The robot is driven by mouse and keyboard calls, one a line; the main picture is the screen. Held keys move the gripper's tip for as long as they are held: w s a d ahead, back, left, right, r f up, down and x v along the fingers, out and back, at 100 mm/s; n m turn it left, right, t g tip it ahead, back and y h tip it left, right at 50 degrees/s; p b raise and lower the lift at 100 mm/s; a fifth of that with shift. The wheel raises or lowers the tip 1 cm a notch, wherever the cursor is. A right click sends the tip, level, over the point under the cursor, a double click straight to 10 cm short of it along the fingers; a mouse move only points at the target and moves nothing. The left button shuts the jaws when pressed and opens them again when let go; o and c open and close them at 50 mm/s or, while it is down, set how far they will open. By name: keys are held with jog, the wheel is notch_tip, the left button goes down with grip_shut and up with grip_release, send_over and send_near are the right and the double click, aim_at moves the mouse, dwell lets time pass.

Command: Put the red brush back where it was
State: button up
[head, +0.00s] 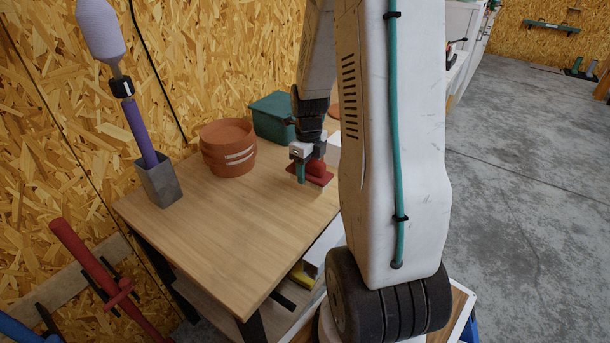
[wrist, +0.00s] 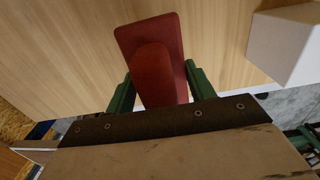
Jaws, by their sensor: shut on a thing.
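The red brush (head: 319,171) is at my gripper (head: 305,171) above the right part of the wooden bench in the head view. In the wrist view the red brush (wrist: 158,60) lies between the two green fingers of my gripper (wrist: 160,90), which is shut on it. Its wider red base reaches out beyond the fingertips. The head view does not clearly show whether the brush touches the bench top (head: 225,240). My arm hides part of the bench behind it.
Stacked terracotta pots (head: 228,148) stand left of my gripper, with a green box (head: 272,118) behind. A grey holder (head: 159,183) with a purple-handled tool stands at the left edge. A white block (wrist: 286,44) is at the right in the wrist view. The bench's front is clear.

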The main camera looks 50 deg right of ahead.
aim_at(308, 178)
notch_tip(308, 178, down, 3)
jog(key=shift+d+r, duration=0.1)
jog(key=shift+f, duration=0.35)
jog(key=shift+f, duration=0.15)
jog(key=o, duration=1.3)
